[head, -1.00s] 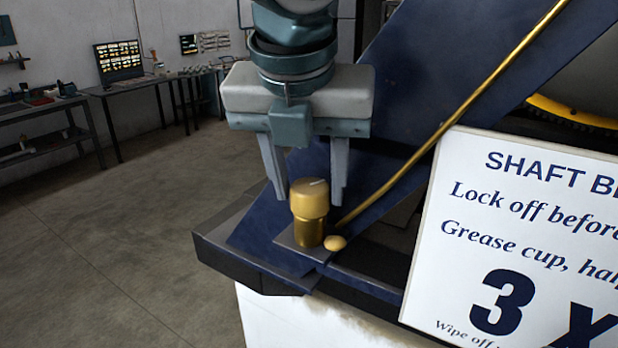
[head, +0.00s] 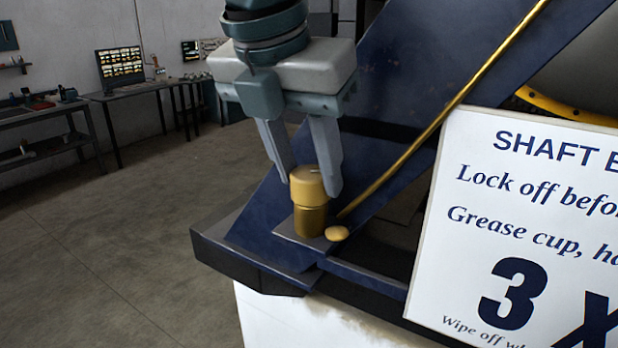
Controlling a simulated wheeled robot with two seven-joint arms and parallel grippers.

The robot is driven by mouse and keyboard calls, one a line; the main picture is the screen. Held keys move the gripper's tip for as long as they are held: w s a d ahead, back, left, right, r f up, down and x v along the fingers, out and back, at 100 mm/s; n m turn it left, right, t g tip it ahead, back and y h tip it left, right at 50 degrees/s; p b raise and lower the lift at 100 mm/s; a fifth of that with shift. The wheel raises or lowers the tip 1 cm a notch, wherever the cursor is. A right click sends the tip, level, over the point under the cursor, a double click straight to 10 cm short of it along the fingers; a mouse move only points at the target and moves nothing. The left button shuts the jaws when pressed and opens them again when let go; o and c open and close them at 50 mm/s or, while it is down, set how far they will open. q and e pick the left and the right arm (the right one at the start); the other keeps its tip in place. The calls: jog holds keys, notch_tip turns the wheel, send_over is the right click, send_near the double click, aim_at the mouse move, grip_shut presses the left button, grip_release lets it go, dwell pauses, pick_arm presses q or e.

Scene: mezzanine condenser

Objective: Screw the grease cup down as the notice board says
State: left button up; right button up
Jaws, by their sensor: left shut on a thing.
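The grease cup has a yellow domed cap (head: 306,188) on a darker brass body (head: 310,220), upright on a small plate of the dark blue frame. A short pale mark shows on top of the cap. My left gripper (head: 312,186) comes down from above with one finger on each side of the cap and is shut on it. The notice board (head: 530,225) at the right is cut off by the picture edge. It reads "SHAFT B…", "Lock off befo…", "Grease cup, ha…", a large "3 X" and "Wipe off w…". My right gripper is not in view.
A brass pipe (head: 440,128) slopes down to a yellow blob (head: 337,233) close beside the cup. The blue frame (head: 400,75) rises behind. Benches (head: 140,88) stand far left, with open floor (head: 110,240) before them.

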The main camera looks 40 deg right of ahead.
pick_arm(q)
jog(key=m+g, duration=0.1)
jog(key=m, duration=0.2)
jog(key=shift+w+h, duration=0.1)
jog(key=shift+h, duration=0.2)
jog(key=m+g, duration=0.1)
jog(key=m, duration=0.1)
jog(key=shift+w+m, duration=0.1)
jog(key=shift+m, duration=0.2)
jog(key=m+g+p, duration=0.1)
jog(key=m, duration=0.1)
jog(key=m+p, duration=0.1)
jog(key=m, duration=0.1)
jog(key=shift+w+r+g, duration=0.1)
jog(key=shift+r+g, duration=0.05)
jog(key=shift+g, duration=0.25)
jog(key=shift+w+m+g+y+p, duration=0.1)
jog(key=shift+m+g+y+p, duration=0.2)
jog(key=shift+m+p, duration=0.45)
jog(key=shift+m+g+y+p, duration=0.3)
jog(key=shift+m, duration=0.85)
jog(key=o, duration=1.1)
jog(key=shift+c, duration=0.2)
jog(key=shift+a, duration=0.1)
